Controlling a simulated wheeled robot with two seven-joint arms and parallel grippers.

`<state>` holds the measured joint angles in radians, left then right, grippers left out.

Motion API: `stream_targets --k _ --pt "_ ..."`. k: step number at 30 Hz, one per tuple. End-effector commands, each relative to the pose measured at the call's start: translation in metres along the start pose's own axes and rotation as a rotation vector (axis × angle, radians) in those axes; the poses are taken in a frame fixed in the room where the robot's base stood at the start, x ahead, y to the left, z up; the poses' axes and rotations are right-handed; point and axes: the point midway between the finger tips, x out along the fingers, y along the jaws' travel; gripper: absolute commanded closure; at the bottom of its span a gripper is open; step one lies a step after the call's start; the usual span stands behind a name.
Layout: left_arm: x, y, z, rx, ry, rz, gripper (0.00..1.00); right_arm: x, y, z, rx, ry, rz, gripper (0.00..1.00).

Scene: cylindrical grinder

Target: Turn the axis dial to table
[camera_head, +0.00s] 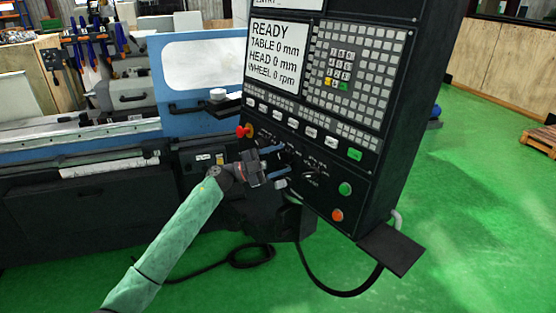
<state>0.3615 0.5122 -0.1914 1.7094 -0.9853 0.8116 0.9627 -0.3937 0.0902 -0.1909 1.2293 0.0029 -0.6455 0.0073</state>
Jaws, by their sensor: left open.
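The control panel (372,140) of the grinder stands tilted in the middle of the view. Its lower part holds dark dials with small white markings (311,173), too small to read. I cannot tell which dial is the axis dial or where it points. My left gripper (282,167) is open in front of the lower left part of the panel, close to these dials, and hides part of that area. I cannot tell whether it touches a dial. My right gripper is not in view.
The panel's screen (274,55) reads READY, table 0 mm, head 0 mm, wheel 0 rpm. A red emergency knob (244,131) sits above my left gripper. A green button (345,188) and an orange-red button (337,215) sit to its right. A cable hangs below.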

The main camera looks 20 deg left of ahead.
Motion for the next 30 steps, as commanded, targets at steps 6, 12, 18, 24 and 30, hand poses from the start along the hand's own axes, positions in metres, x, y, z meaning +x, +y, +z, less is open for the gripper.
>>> stream_targets --k 6,12,18,24,30 --pt "0.0 0.0 0.0 0.0 0.0 0.0 0.61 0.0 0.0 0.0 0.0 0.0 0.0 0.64" --pt "0.0 0.0 0.0 0.0 0.0 0.0 0.85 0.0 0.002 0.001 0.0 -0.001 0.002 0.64" --pt "0.0 0.0 0.001 0.021 0.0 0.018 0.85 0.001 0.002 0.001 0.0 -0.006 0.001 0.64" --pt "-0.001 -0.001 0.001 0.1 -0.001 0.08 0.85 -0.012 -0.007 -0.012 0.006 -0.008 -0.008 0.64" --pt "-0.001 -0.003 0.001 0.221 -0.002 0.175 0.85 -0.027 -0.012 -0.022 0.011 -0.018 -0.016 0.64"
